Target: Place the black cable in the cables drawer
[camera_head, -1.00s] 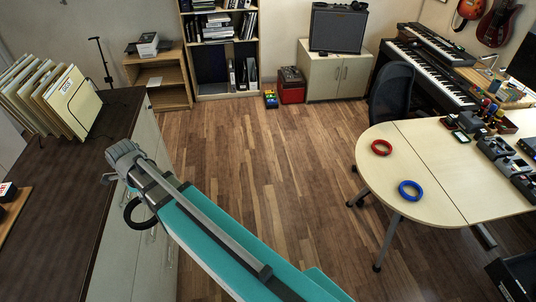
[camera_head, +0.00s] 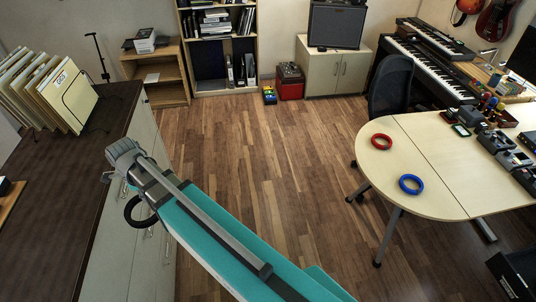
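The black cable (camera_head: 131,214) is a coiled ring. It hangs below my wrist in front of the drawer fronts and is partly covered by my arm. My gripper (camera_head: 125,190) is mostly hidden behind my wrist and arm, and its fingertips do not show clearly. The cable keeps its place with my arm while the room shifts, so it appears held. The dark-topped cabinet (camera_head: 75,215) on the left has pale drawer fronts (camera_head: 112,258) with handles. I see no drawer standing open, and no readable label tells which is the cables drawer.
A red cable ring (camera_head: 381,142) and a blue cable ring (camera_head: 411,184) lie on the pale desk (camera_head: 440,205) at right. A file rack (camera_head: 65,95) stands on the cabinet. An office chair (camera_head: 389,88) is behind the desk. The wooden floor (camera_head: 255,165) between is clear.

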